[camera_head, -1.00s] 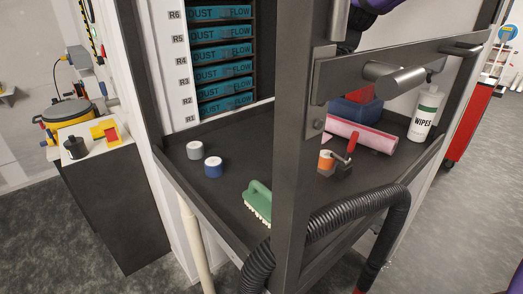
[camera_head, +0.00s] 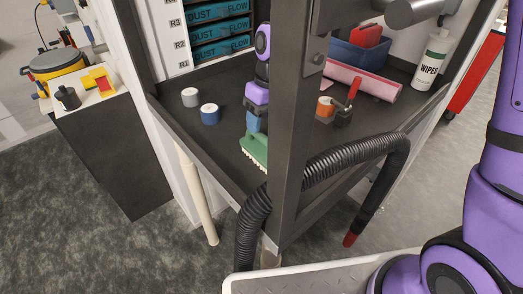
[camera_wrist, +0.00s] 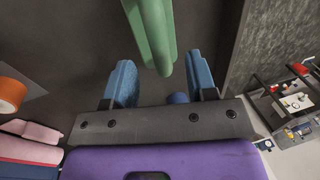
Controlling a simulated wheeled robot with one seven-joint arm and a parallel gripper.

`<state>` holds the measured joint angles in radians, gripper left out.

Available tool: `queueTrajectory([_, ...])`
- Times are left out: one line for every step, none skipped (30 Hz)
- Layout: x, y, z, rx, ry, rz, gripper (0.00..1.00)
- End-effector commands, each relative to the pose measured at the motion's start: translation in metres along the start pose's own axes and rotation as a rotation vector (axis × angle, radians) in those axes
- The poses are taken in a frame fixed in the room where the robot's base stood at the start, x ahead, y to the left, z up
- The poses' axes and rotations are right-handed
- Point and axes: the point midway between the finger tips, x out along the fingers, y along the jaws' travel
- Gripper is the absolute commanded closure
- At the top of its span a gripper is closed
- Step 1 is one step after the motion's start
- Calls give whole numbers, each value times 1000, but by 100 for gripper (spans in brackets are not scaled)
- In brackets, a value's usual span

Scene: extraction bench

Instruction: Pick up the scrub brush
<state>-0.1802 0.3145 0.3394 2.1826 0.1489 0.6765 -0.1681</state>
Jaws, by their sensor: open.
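The scrub brush (camera_head: 254,151) has a green body and pale bristles. It lies on the dark bench top, partly hidden behind the grey frame post in the head view. In the wrist view the green brush handle (camera_wrist: 152,35) points down toward the gap between my fingers. My gripper (camera_head: 254,122) is just above the brush, with blue fingertips that stand apart. In the wrist view my gripper (camera_wrist: 162,80) is open, and the end of the handle lies between the fingertips with space on both sides. I cannot tell the exact height gap.
A grey roll (camera_head: 190,97) and a blue tape roll (camera_head: 209,114) stand left of the brush. The frame post (camera_head: 290,130) and black hose (camera_head: 335,155) are in front.

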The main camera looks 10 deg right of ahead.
Motion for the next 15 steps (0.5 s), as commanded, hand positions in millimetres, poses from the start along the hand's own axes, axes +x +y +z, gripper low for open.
queueTrajectory([6,0,1,0,-4,-1,48])
queueTrajectory([10,0,1,0,-4,-1,48])
queueTrajectory([17,-1,1,0,-5,-1,48])
queueTrajectory([21,-1,2,0,-5,-1,48])
queueTrajectory([26,-1,2,0,-4,-1,48])
queueTrajectory([31,-1,2,0,-4,-1,48])
queueTrajectory([34,-1,1,1,-3,-1,48])
queueTrajectory([38,-1,1,1,-3,-1,48])
queueTrajectory([41,-1,1,1,-3,-1,48])
queueTrajectory([43,0,1,1,-2,0,48])
queueTrajectory([45,0,1,1,-1,0,48])
queueTrajectory([46,0,1,1,0,0,48])
queueTrajectory([47,0,1,1,0,0,48])
queueTrajectory([47,0,1,1,0,0,48])
queueTrajectory([47,0,1,1,1,0,48])
